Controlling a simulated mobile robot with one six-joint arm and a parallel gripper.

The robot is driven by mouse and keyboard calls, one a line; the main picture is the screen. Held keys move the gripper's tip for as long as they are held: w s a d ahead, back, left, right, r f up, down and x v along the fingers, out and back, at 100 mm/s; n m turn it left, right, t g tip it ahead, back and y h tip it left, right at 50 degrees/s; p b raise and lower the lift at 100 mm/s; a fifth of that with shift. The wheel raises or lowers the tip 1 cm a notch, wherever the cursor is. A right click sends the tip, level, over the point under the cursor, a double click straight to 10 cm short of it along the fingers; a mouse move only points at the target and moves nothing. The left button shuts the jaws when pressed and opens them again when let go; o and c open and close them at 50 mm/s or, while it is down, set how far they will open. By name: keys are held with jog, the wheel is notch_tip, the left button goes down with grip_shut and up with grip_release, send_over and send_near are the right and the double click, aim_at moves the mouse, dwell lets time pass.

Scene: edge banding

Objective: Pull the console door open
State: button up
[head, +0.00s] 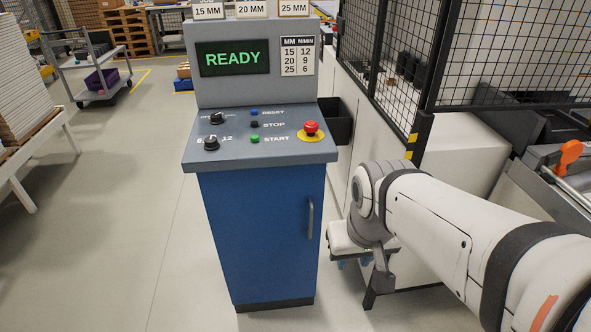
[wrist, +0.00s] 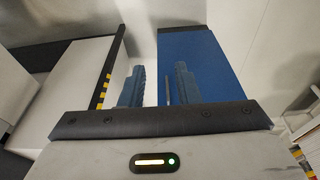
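The blue console door (head: 258,240) looks shut, flush with the front of the console. Its upright grey bar handle (head: 310,217) is near the door's right edge. My gripper (head: 352,263) is to the right of the handle and lower, with clear space between them in the head view; its fingers are small there. In the wrist view my gripper (wrist: 158,82) is open, its two blue fingers apart with nothing held. The handle (wrist: 168,90) shows as a thin bar in the gap, nearer the right finger, beside the blue door (wrist: 203,68). Whether it is between the fingers in depth I cannot tell.
The console top (head: 260,145) carries knobs, buttons and a red emergency stop (head: 311,128); the screen (head: 233,58) reads READY. A mesh fence (head: 400,60) and white machine housing (head: 460,155) stand close on the right. The floor (head: 130,230) left of the console is clear.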

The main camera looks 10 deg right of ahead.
jog(key=w+d+f+n+t+b, duration=0.1)
jog(key=w+f+t+b, duration=0.35)
jog(key=w+f, duration=0.6)
jog(key=w+d+f+t+b, duration=0.1)
jog(key=w+f+t+b, duration=0.2)
jog(key=w+f+b, duration=0.75)
jog(key=n+t+y, duration=0.1)
jog(key=t, duration=0.3)
send_near(311, 224)
notch_tip(311, 224, up, 3)
jog(key=w+d, duration=0.2)
notch_tip(311, 224, down, 6)
jog(key=a+t+y+b, duration=0.1)
jog(key=t+y+b, duration=0.2)
jog(key=shift+t, duration=0.25)
jog(key=shift+x, duration=4.1)
jog(key=shift+c, duration=0.6)
grip_shut()
